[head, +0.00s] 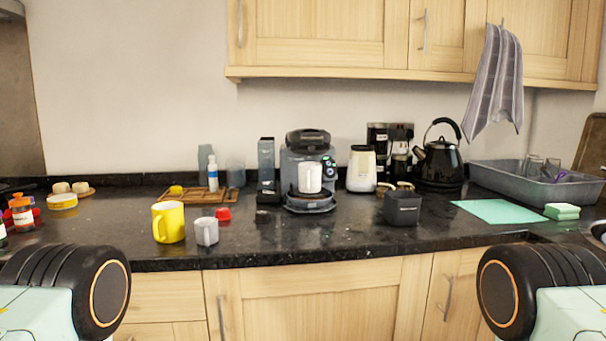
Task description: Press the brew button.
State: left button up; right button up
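A grey and black coffee machine (305,158) stands on the dark granite counter, a little right of the middle. A white mug (310,178) stands at the front of the machine, under its head. A small dark panel with round lit marks (329,168) is on the machine's right front side; which mark is the brew button is too small to tell. Neither gripper shows in the head view. Only rounded black and mint parts of my own body show at the lower left and lower right corners.
A yellow mug (168,222), a grey cup (206,231) and a red item (223,214) stand left of the machine. A dark square container (402,208) stands to its right. A kettle (439,163) stands further right. The counter in front of the machine is clear.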

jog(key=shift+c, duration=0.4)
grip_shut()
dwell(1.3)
